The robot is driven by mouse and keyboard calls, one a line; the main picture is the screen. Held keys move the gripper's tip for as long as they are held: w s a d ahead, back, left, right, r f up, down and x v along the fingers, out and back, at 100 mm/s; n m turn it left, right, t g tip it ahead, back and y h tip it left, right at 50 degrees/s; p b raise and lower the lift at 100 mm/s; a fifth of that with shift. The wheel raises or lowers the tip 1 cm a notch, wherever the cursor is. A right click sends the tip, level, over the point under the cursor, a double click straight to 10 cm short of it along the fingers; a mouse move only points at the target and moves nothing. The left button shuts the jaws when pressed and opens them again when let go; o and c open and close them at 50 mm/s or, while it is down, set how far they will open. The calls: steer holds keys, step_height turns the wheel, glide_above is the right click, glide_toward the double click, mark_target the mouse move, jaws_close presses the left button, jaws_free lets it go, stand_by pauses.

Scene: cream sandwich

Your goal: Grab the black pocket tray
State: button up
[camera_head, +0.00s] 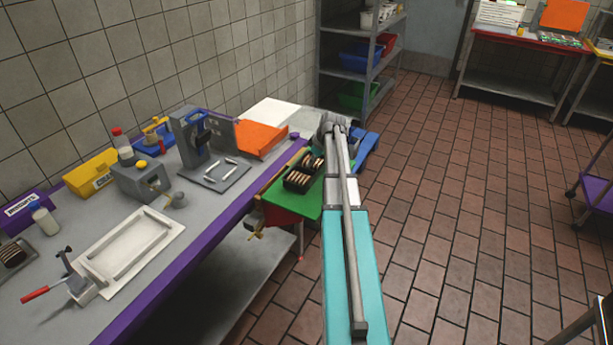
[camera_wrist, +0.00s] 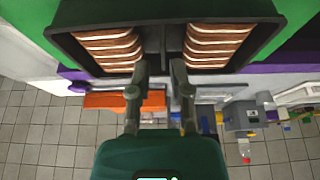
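The black pocket tray (camera_head: 292,184) sits on a green surface at the end of the long table in the head view. It holds two rows of cream sandwiches (camera_head: 309,169). In the wrist view the black tray (camera_wrist: 165,20) fills the top, with a row of sandwiches (camera_wrist: 109,48) on each side of a dark middle divider. My gripper (camera_wrist: 163,62) shows there with its two fingertips a little apart, overlapping the tray's near edge at the divider. Whether they touch or clamp it cannot be told. In the head view my arm hides the fingers.
The green surface (camera_head: 288,208) stands beside the purple-edged table (camera_head: 200,240). An orange panel (camera_head: 260,138) and a grey machine (camera_head: 190,140) stand left of the tray. A shelf with coloured bins (camera_head: 358,57) is behind. The brick floor (camera_head: 470,200) at right is largely clear.

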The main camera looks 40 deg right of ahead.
mark_target(307, 168)
steer(key=shift+f, duration=0.15)
steer(key=shift+a+b+x, duration=0.2)
steer(key=shift+b+x, duration=2.2)
steer(key=shift+x, duration=0.1)
jaws_close()
